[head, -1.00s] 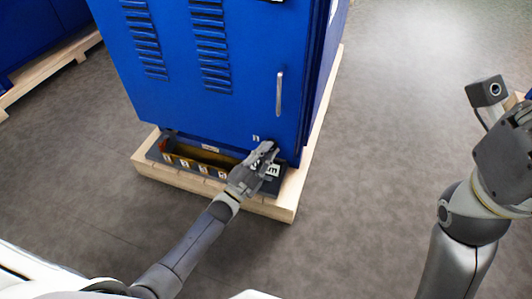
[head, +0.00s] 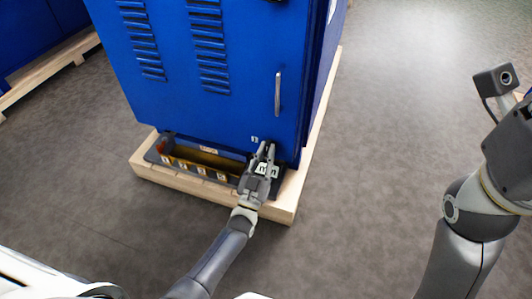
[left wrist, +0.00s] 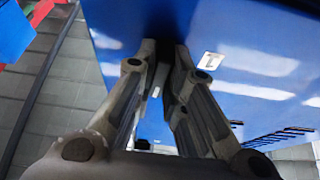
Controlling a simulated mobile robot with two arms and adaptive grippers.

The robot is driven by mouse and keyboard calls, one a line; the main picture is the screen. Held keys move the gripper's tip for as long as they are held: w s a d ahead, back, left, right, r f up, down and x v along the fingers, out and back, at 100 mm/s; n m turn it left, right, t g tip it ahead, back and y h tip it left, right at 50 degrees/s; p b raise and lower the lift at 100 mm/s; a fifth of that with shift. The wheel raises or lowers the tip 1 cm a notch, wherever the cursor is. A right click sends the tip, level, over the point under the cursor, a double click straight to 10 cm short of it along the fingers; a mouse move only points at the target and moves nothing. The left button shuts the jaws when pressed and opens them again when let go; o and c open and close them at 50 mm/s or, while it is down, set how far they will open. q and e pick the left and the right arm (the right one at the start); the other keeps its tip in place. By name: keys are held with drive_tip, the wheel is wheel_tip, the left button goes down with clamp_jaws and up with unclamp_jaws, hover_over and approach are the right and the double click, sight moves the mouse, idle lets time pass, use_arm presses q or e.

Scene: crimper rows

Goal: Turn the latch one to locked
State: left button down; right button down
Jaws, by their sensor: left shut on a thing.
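My left gripper (head: 265,150) is at the lower right of the blue cabinet's front (head: 225,110), low on the door below the bar handle (head: 278,94). Its fingers are close together and point at the cabinet. In the left wrist view the fingertips (left wrist: 165,50) meet at the blue panel, shut on a small part there. I take this part to be the latch; the fingers hide nearly all of it, so I cannot read its angle. A small white label (head: 255,140) sits just left of the fingertips and shows also in the left wrist view (left wrist: 210,61).
A dark tray with a yellow inside (head: 205,158) and white labels lies at the cabinet's foot, on a wooden pallet (head: 285,208). My right arm stands at the right, away from the cabinet. The grey floor (head: 390,150) between is clear.

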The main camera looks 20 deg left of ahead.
use_arm(q)
drive_tip(key=shift+n, duration=0.6)
drive_tip(key=c, duration=1.5)
unclamp_jaws()
drive_tip(key=shift+r, duration=0.1)
drive_tip(key=shift+r, duration=4.85)
